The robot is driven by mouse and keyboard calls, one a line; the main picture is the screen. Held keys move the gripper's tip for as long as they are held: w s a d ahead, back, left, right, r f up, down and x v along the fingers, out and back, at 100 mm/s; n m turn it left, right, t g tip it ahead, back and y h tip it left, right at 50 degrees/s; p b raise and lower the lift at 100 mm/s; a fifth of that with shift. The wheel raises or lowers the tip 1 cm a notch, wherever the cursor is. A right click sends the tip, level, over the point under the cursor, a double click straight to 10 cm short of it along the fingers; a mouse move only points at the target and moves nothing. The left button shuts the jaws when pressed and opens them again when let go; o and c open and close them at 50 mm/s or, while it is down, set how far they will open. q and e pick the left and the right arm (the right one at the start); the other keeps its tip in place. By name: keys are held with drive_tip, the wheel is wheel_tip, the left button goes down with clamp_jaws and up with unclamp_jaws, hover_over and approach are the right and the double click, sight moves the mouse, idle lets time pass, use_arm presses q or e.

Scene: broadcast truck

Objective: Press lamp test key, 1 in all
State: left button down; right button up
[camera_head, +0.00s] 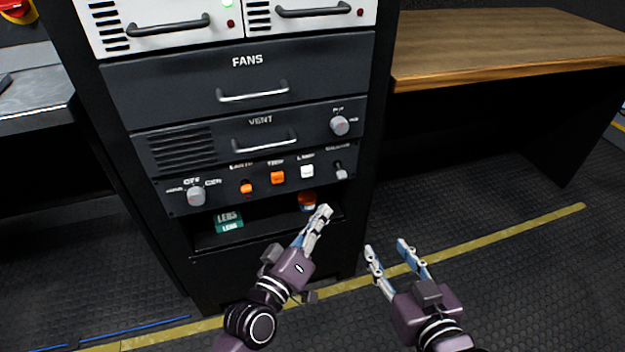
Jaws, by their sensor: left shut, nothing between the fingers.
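The white key under the "LAMP" label (307,171) sits on the dark control panel (220,194) low in the rack. To its left are two orange keys, one labelled "TEST" or similar (278,177) and one under "EARTH" (246,188). My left gripper (325,211) is shut and empty, with its fingertips below and slightly right of the white key, apart from it in the picture. My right gripper (386,246) is open and empty, lower right, over the floor in the picture.
An open shelf below holds a green box (228,220) and an orange-topped item (307,200). Drawer handles (265,141) protrude above. A wooden desk (500,45) stands right.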

sight(307, 171)
use_arm(q)
drive_tip(key=shift+d+r, duration=0.1)
drive_tip(key=shift+r, duration=0.45)
use_arm(e)
drive_tip(key=shift+r, duration=0.5)
use_arm(q)
drive_tip(key=shift+w, duration=0.1)
drive_tip(key=shift+w+a+b, duration=0.45)
drive_tip(key=shift+w+b, duration=0.15)
drive_tip(key=shift+w, duration=0.8)
drive_tip(key=shift+w+a+b, duration=0.5)
drive_tip(key=shift+w+b, duration=0.05)
drive_tip(key=shift+w, duration=0.8)
drive_tip(key=shift+w+a+b, duration=0.45)
drive_tip(key=shift+w+b, duration=0.15)
drive_tip(key=shift+w, duration=0.8)
use_arm(e)
wheel_tip(307, 171, up, 17)
drive_tip(key=s+a+t+y, duration=0.1)
drive_tip(key=t+y, duration=0.2)
drive_tip(key=t, duration=0.6)
drive_tip(key=shift+s+a+r, duration=0.2)
drive_tip(key=shift+s+a, duration=0.1)
drive_tip(key=shift+a, duration=0.05)
